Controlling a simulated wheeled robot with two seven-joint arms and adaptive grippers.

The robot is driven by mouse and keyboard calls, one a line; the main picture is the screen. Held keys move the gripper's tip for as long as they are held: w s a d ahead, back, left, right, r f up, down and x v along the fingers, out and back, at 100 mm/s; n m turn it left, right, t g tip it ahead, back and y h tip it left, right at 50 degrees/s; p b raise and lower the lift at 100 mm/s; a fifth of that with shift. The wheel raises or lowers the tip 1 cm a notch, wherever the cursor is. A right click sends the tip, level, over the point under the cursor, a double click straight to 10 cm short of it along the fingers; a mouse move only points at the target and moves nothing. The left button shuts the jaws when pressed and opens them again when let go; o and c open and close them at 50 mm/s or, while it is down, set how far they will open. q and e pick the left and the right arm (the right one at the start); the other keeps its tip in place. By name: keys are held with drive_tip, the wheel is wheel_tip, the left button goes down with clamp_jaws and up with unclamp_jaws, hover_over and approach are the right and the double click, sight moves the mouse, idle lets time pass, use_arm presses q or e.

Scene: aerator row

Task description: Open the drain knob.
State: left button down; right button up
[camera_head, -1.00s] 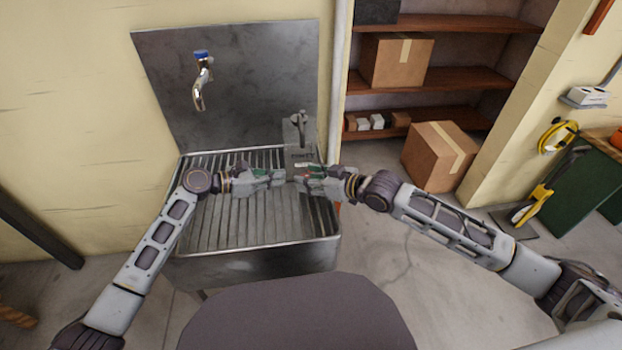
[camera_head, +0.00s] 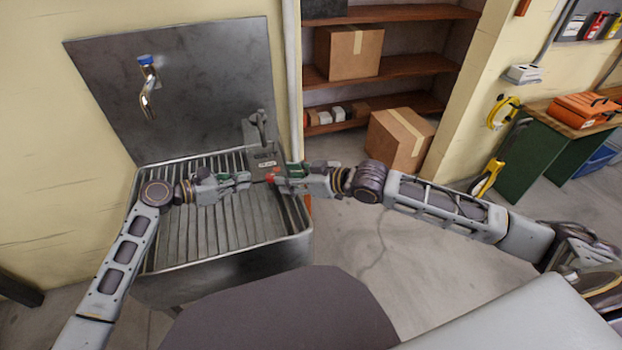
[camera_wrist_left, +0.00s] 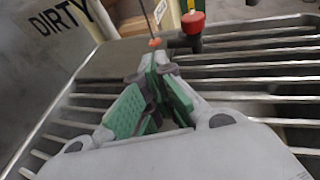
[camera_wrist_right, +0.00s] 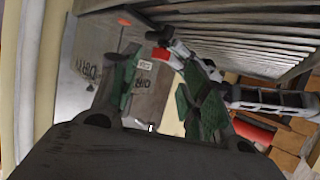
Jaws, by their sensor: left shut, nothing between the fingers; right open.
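A small red knob (camera_head: 272,177) sits on the right part of the grey slatted metal sink (camera_head: 215,245), between my two grippers. The red knob on a dark stem shows beyond the left fingertips in the left wrist view (camera_wrist_left: 193,22). In the right wrist view, red (camera_wrist_right: 160,54) shows ahead of the gap between the fingers. My left gripper (camera_head: 248,180) is shut and empty, left of the knob and apart from it. My right gripper (camera_head: 282,177) is open, just right of the knob, its fingers towards it. I cannot tell whether it touches the knob.
A grey box marked DIRTY (camera_head: 262,158) stands at the sink's back right corner. A tap with a blue top (camera_head: 147,85) hangs on the metal back panel. Shelves and a cardboard box (camera_head: 400,138) stand at the right.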

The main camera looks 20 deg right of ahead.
drive_tip(key=v, duration=0.6)
idle(0.6)
drive_tip(key=shift+s+d, duration=0.1)
drive_tip(key=shift+s, duration=0.05)
use_arm(q)
drive_tip(key=c, duration=2.2)
unclamp_jaws()
drive_tip(key=o, duration=0.5)
drive_tip(key=shift+a, duration=0.1)
drive_tip(key=shift+v, duration=5.95)
drive_tip(key=shift+r, duration=0.1)
use_arm(e)
drive_tip(key=shift+r, duration=0.15)
use_arm(q)
wheel_tip(320, 180, up, 9)
drive_tip(key=p, duration=0.9)
use_arm(e)
wheel_tip(320, 180, up, 9)
